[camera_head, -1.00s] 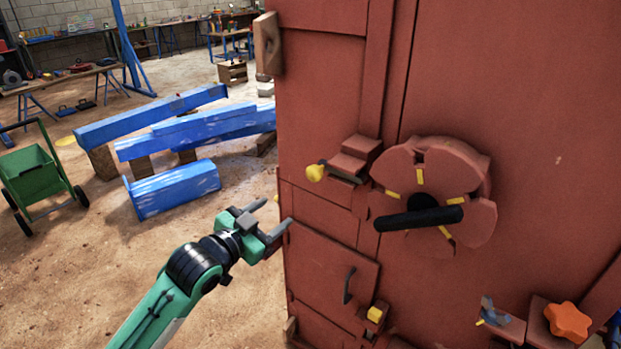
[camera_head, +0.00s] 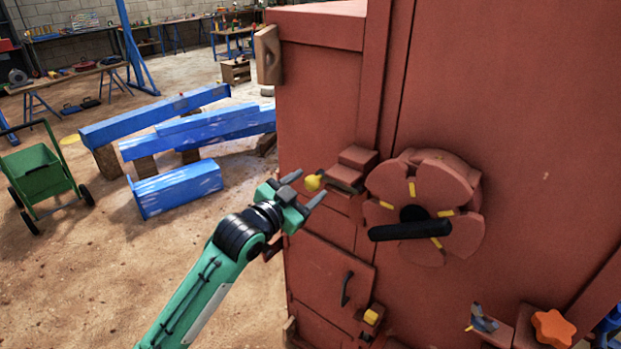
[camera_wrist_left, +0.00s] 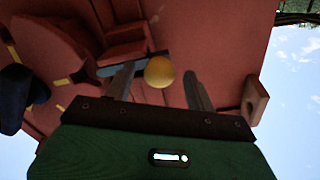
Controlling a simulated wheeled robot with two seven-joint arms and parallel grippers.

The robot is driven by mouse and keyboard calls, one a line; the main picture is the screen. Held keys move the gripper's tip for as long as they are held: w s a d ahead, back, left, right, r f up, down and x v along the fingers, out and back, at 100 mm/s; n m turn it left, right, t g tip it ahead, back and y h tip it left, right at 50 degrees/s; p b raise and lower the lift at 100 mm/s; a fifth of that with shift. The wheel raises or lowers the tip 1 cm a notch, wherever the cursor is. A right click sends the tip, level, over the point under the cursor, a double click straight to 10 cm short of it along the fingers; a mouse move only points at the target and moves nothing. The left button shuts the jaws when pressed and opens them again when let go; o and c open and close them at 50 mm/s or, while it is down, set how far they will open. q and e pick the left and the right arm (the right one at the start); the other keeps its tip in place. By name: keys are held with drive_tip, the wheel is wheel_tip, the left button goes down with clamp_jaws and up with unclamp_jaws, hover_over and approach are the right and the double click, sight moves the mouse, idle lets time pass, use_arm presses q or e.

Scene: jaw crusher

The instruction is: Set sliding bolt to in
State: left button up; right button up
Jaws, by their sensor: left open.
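The sliding bolt is on the left part of the red machine face, with a yellow round knob (camera_head: 313,182) on a grey bar beside a stepped red block (camera_head: 352,168). My left gripper (camera_head: 307,187) is open, its two fingers pointing at the knob. In the left wrist view the knob (camera_wrist_left: 160,72) shows between the two spread fingers, and the grey bar (camera_wrist_left: 112,70) lies behind the left finger. I cannot tell whether the fingers touch the knob. My right gripper is not in view.
A flower-shaped red wheel with a black handle (camera_head: 410,230) is right of the bolt. Below are a small door with a dark handle (camera_head: 346,288) and another yellow knob (camera_head: 371,316). An orange star knob (camera_head: 553,328) is lower right. Blue beams (camera_head: 178,188) lie at left.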

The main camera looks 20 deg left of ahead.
sight(338, 185)
use_arm(q)
drive_tip(key=shift+x, duration=0.8)
drive_tip(key=shift+w+d, duration=0.1)
drive_tip(key=shift+w, duration=0.05)
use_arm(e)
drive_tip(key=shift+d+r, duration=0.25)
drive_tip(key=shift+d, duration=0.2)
use_arm(q)
clamp_jaws()
drive_tip(key=shift+s+d+p, duration=0.25)
drive_tip(key=shift+d, duration=0.45)
drive_tip(key=shift+s+d+p, duration=0.25)
drive_tip(key=shift+s+d, duration=0.05)
drive_tip(key=shift+d, duration=0.35)
drive_tip(key=shift+s+d+p, duration=0.25)
drive_tip(key=shift+d, duration=0.45)
drive_tip(key=shift+f, duration=0.15)
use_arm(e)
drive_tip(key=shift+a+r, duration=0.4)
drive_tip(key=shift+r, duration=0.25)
use_arm(q)
drive_tip(key=shift+c, duration=0.2)
unclamp_jaws()
drive_tip(key=shift+o, duration=0.2)
drive_tip(key=shift+d, duration=0.15)
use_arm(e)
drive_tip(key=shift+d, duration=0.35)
